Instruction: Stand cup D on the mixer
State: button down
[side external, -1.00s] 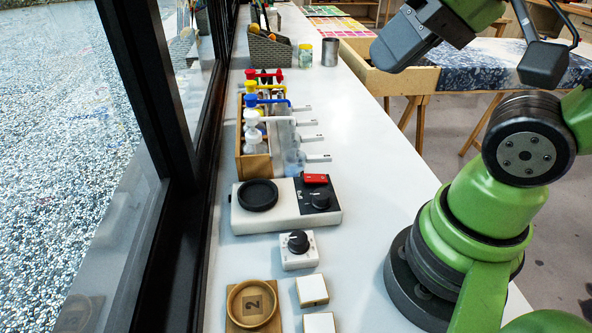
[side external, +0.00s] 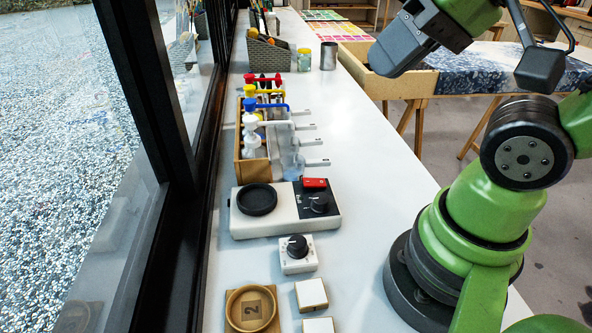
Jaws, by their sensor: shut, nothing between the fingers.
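The mixer (side external: 242,224) is a flat white unit on the bench, with a round black plate (side external: 257,199) at its left, a red switch and a black knob at its right. The plate is bare. Several clear cups with pale handles stand in a row beside the pump bottles, handles pointing right. The nearest cup (side external: 292,163) is just beyond the mixer. The letters on the cups are too small to read, so I cannot tell which is cup D. My gripper (side external: 388,62) is shut and empty, high at the upper right, well away from the cups and mixer.
Pump bottles (side external: 251,138) stand in a wooden rack (side external: 239,171) along the window. A white knob box (side external: 299,264), a wooden dish (side external: 233,308) and two small white-topped blocks (side external: 311,294) lie in front. The bench's right side is clear.

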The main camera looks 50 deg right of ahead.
jog(key=c, duration=1.8)
grip_release()
jog(key=o, duration=0.4)
jog(key=shift+w, duration=0.1)
jog(key=o, duration=0.3)
jog(key=w+d+n, duration=0.1)
jog(key=w, duration=0.1)
jog(key=w+d+f+n+g, duration=0.1)
jog(key=w, duration=0.1)
jog(key=w+d+f+n+g+h, duration=0.1)
jog(key=w, duration=0.1)
jog(key=shift+w+f, duration=0.15)
jog(key=shift+w, duration=0.2)
jog(key=n+g+h, duration=0.1)
jog(key=n+g, duration=0.4)
jog(key=n, duration=0.4)
send_over(321, 160)
notch_tip(321, 160, down, 20)
jog(key=shift+a+r, duration=0.1)
jog(key=shift+r, duration=0.15)
jog(key=shift+f, duration=3.1)
